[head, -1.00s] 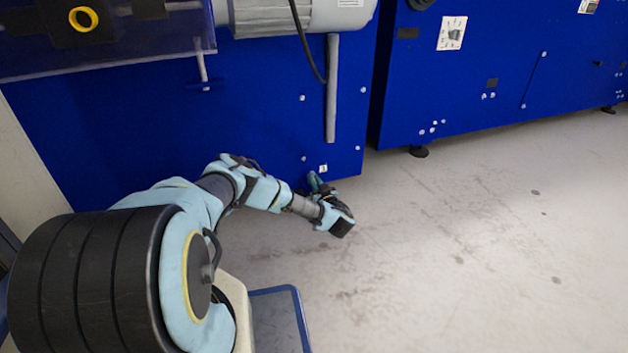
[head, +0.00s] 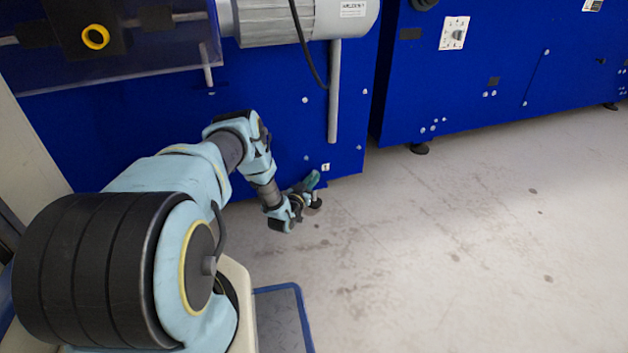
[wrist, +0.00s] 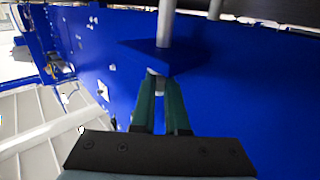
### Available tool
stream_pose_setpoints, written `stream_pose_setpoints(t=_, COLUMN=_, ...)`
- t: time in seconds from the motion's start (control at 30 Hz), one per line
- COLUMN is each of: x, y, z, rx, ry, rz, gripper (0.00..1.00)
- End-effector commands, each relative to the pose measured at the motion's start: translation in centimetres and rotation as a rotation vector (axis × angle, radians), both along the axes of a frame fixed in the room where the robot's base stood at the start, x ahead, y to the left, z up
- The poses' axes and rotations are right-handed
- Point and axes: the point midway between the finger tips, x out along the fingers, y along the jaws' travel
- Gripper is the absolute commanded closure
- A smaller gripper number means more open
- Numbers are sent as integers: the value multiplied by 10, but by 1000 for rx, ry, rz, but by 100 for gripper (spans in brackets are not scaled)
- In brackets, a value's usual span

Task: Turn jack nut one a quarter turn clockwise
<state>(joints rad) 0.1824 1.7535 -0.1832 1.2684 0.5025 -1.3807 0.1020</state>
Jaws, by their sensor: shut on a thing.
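My gripper (wrist: 160,92) has green fingers that converge just under a blue bracket (wrist: 150,56) in the wrist view. The fingers are shut on a small grey jack nut (wrist: 157,82), which is mostly hidden between the fingertips. A grey rod (wrist: 166,24) runs on from the other side of the bracket. In the head view my gripper (head: 310,184) is low at the bottom corner of the near blue machine (head: 285,130), close to a white label marked 1 (head: 325,167). The nut cannot be made out there.
A second blue machine (head: 480,80) stands to the right on dark feet. A grey motor (head: 295,22) and a hanging dark cable are above on the near machine. The pale floor (head: 450,240) in front and to the right is clear.

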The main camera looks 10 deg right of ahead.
Motion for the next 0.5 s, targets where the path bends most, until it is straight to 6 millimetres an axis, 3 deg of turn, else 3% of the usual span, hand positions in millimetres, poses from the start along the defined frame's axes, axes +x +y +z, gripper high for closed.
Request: stream_pose_setpoints(t=0.5, x=6, y=6, z=-7, rx=2, ry=-1, rz=-457, gripper=100)
